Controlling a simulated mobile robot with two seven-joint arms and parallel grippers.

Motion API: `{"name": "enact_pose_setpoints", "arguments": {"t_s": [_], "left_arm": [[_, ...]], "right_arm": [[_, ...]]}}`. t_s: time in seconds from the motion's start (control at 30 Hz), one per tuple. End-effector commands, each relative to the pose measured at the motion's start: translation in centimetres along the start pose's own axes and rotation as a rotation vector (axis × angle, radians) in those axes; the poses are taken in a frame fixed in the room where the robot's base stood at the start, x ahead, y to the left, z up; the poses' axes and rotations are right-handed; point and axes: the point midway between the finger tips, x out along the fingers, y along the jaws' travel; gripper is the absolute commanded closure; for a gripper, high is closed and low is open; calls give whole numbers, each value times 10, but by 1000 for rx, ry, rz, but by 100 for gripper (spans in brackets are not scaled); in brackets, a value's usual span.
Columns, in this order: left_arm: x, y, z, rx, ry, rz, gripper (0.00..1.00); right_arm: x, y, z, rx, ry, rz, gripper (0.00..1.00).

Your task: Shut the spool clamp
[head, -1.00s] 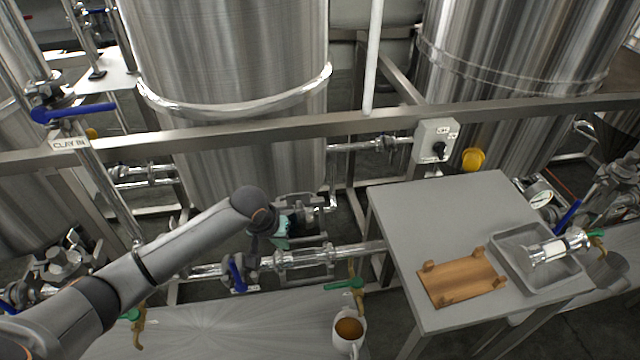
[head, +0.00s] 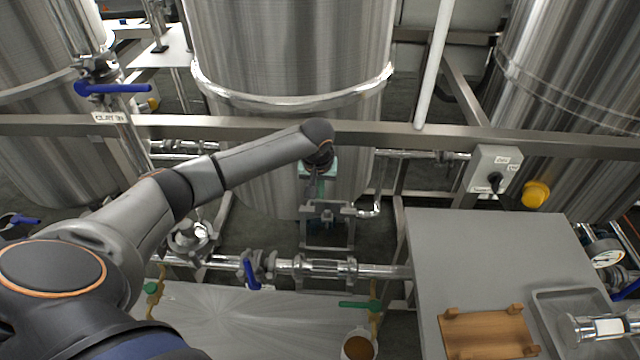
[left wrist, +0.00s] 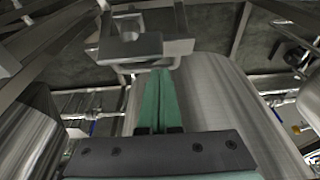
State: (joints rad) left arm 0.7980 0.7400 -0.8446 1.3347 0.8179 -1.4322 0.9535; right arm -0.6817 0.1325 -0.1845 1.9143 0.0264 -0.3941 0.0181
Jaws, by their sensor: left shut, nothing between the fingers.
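A horizontal pipe run with a glass-like spool (head: 325,267) crosses the lower middle of the head view. Grey clamp-like fittings (head: 351,268) sit at its ends; I cannot tell which is the spool clamp or whether it is open. My left gripper (head: 318,190) is above and behind this pipe, in front of the middle tank, apart from the spool. Its green fingers show in the left wrist view (left wrist: 158,80), pressed together and empty. They point towards a grey bracket-like fitting (left wrist: 138,45); contact cannot be told. My right gripper is not in view.
A steel rail (head: 420,140) runs across in front of the tanks (head: 290,60). A blue-handled valve (head: 250,272) sits left of the spool. A grey table (head: 490,250) at right bears a wooden cradle (head: 488,335) and a tray (head: 545,310). A mug (head: 359,345) stands below the pipe.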

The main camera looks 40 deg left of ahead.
Motion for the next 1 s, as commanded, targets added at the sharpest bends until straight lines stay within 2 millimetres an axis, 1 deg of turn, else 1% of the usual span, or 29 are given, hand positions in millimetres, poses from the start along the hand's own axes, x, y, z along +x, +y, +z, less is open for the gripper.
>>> {"name": "enact_pose_setpoints", "arguments": {"t_s": [0.03,0.1,0.2,0.3,0.43,0.83,1.0], "left_arm": [[11,0,1,-1,-2,-1,100],[23,0,1,0,-2,-1,100],[35,1,0,0,-1,0,100],[43,0,0,0,-1,0,100],[46,1,0,1,1,2,100],[46,2,-1,1,4,2,100],[47,6,-6,2,24,2,100]], "right_arm": [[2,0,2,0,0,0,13],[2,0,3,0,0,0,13],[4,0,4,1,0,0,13],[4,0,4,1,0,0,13],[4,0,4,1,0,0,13],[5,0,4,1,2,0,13],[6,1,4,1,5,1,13]]}}
